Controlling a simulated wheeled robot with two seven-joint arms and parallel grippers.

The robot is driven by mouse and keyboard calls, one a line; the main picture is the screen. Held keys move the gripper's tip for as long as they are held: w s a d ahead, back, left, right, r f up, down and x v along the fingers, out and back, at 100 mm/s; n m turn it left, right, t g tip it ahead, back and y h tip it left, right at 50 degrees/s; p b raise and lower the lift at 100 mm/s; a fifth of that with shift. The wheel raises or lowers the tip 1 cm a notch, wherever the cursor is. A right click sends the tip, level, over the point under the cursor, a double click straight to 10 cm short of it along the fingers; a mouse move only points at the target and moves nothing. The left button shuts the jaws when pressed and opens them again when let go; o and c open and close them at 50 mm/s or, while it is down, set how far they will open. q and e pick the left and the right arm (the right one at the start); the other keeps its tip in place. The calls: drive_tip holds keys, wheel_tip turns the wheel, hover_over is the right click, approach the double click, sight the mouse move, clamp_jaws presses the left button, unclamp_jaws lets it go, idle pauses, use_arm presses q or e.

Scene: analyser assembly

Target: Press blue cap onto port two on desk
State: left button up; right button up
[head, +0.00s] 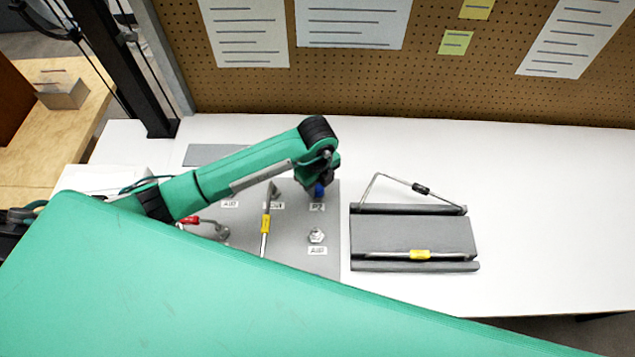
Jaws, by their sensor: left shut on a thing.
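The blue cap (319,191) shows as a small blue piece under the end of my left arm. My left gripper (318,186) is shut on it, pointing down just above the label P2 (317,206) on the grey port panel (294,258). The panel lies flat on the white desk (550,220). Port two itself is hidden behind the gripper and cap, so I cannot tell whether the cap touches it. My right gripper is not in view.
A metal fitting (317,236) labelled AIR, a yellow-tagged tube (265,224) and a red-tagged tube (190,220) stand on the panel. A grey rack (412,234) with bent tubes is to the right. A large green surface covers the lower left. The desk's right side is clear.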

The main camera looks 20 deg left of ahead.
use_arm(q)
drive_tip(key=shift+f, duration=0.15)
drive_tip(key=o, duration=1)
wheel_tip(320, 180, up, 14)
drive_tip(key=shift+f+b, duration=0.1)
drive_tip(key=shift+b, duration=1.05)
drive_tip(key=shift+f, duration=0.1)
